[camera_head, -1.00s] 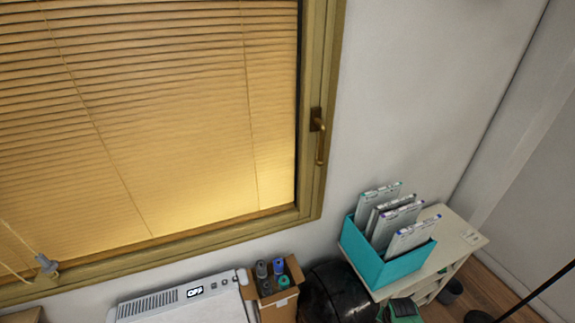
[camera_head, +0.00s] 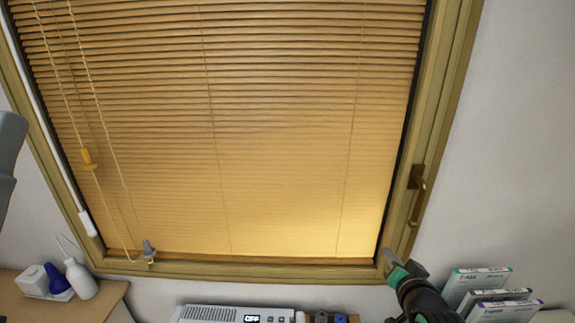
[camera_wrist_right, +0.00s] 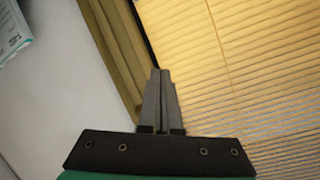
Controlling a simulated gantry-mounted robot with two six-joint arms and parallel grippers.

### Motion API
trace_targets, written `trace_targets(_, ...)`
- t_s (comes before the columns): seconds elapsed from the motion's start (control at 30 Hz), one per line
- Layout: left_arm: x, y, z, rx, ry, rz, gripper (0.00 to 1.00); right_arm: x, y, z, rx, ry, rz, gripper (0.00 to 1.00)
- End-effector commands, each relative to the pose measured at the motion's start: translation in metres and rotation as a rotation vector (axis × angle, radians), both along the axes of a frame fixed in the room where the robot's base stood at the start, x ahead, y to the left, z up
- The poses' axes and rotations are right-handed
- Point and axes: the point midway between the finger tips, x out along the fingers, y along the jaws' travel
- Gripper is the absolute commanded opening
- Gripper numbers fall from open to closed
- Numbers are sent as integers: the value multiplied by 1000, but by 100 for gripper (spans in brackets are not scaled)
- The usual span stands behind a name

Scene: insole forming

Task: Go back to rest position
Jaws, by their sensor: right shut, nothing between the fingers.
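My right gripper (camera_head: 391,264) is in the lower right of the head view, raised in front of the window frame's lower right corner. In the right wrist view its two grey fingers (camera_wrist_right: 160,100) are together with nothing between them. The window blind and the frame's edge lie beyond them. A grey part of my left arm shows at the left edge of the head view. My left gripper is not visible.
A white machine (camera_head: 240,314) with a display stands below the window. White and teal boxes (camera_head: 488,292) stand at the lower right. A wooden surface (camera_head: 110,296) at the lower left holds a white bottle (camera_head: 80,278). A window handle (camera_head: 416,185) is on the right frame.

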Motion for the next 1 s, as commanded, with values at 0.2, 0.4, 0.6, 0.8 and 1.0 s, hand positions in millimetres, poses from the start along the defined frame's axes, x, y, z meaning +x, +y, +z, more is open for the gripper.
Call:
trace_targets(0.2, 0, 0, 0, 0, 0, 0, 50, -43, 60, 184, -123, -431, 118, 0)
trace_targets(0.4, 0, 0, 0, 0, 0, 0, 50, -141, 87, 310, -258, -802, 149, 0)
trace_targets(0.6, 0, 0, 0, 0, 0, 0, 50, -256, 89, 381, -451, -1109, 85, 0)
trace_targets(0.8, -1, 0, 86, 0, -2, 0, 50, -259, 90, 468, -568, -1104, 56, 0)
trace_targets(1.0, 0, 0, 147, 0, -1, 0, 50, -258, 90, 529, -566, -1102, 57, 0)
